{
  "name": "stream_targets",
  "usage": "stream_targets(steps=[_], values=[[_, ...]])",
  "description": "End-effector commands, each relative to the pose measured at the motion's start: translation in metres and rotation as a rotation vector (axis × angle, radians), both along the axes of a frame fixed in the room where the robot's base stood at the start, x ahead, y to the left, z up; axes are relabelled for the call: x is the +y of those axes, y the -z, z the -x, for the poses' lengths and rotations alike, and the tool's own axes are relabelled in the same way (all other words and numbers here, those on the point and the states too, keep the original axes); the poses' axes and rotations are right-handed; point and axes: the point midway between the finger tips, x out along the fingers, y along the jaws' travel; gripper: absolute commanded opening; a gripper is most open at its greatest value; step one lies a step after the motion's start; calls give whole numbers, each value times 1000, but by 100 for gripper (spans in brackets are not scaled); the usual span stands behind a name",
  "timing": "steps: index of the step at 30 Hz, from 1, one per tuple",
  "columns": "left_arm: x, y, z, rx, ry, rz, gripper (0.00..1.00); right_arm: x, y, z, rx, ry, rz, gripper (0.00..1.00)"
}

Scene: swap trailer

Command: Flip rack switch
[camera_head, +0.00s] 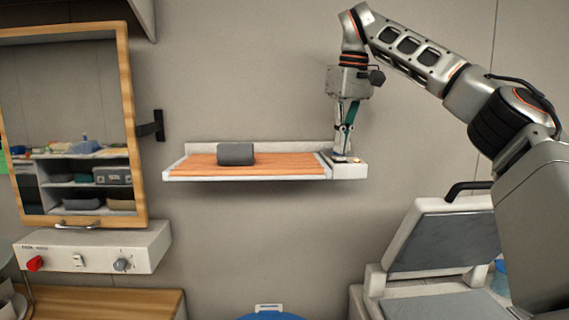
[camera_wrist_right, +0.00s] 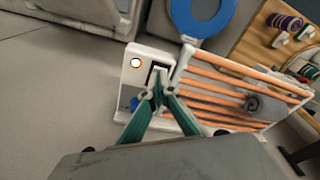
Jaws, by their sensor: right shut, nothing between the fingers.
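The rack (camera_head: 270,164) is a white wall shelf with orange-brown wooden slats. A white box (camera_head: 352,171) forms its right end. In the right wrist view this box (camera_wrist_right: 133,80) carries a small round light (camera_wrist_right: 136,62) with an orange rim and, beside it, a switch (camera_wrist_right: 158,71) in a dark recess. My right gripper (camera_head: 342,152) points down at the top of the box. Its green fingers are shut and empty. The fingertips (camera_wrist_right: 158,90) are at the switch and partly hide it; I cannot tell whether they touch it. My left gripper is not in view.
A dark grey rounded block (camera_head: 236,154) sits on the slats. A wood-framed mirror (camera_head: 126,120) hangs left, above a white control panel (camera_head: 100,248) with a red knob. An open-lidded grey unit (camera_head: 440,240) stands lower right. The wall above the rack is clear.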

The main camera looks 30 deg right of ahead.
Motion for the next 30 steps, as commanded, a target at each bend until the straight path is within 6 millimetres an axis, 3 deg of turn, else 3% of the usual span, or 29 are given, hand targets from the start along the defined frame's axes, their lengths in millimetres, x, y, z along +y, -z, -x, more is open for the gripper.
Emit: stream_targets(steps=[24,30], values=[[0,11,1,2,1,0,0,0,12,0,1,0,0,0],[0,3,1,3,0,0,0,0,3,0,-1,0,0,0]])
